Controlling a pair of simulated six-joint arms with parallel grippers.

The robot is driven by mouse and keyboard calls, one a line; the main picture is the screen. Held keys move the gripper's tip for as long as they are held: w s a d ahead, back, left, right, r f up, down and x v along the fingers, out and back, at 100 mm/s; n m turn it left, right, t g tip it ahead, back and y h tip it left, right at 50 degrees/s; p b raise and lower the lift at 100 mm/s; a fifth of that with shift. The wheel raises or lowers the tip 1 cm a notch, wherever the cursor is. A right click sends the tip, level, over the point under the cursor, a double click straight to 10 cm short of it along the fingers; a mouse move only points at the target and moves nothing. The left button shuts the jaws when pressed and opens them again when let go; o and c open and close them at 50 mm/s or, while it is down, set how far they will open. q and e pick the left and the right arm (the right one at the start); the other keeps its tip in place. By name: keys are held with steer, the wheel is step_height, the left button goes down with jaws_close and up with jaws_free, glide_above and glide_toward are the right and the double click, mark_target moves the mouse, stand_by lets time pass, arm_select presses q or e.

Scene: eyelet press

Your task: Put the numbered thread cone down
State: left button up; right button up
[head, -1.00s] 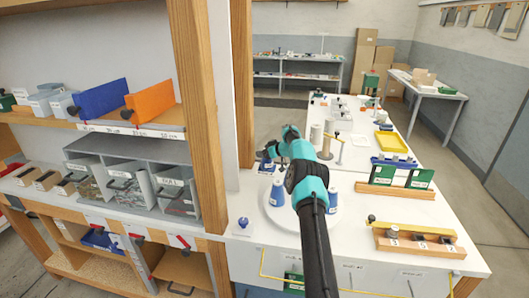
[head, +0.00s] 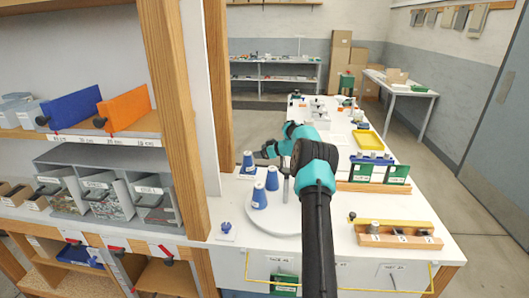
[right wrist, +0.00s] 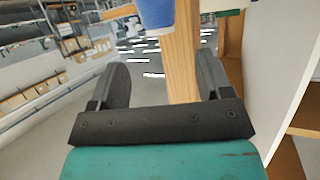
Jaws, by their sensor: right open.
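Three blue thread cones with white labels show in the head view: one at the back left (head: 248,163), one in the middle (head: 272,179) and one in front (head: 259,196). The labels are too small to read. The front cone stands on a round white plate (head: 279,217). My right gripper (head: 266,152) is just right of the back-left cone. In the right wrist view its fingers (right wrist: 162,80) are wide apart, with a blue cone (right wrist: 155,14) beyond them and nothing clamped. My arm hides part of the plate. My left gripper is out of view.
A blue knob (head: 226,227) sits at the front left of the white table. A wooden block with holes (head: 397,235) and a rack with green cards (head: 377,170) stand to the right. A wooden post (head: 170,110) and shelves with grey bins (head: 105,195) bound the left side.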

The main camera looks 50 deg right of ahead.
steer(key=shift+v, duration=0.8)
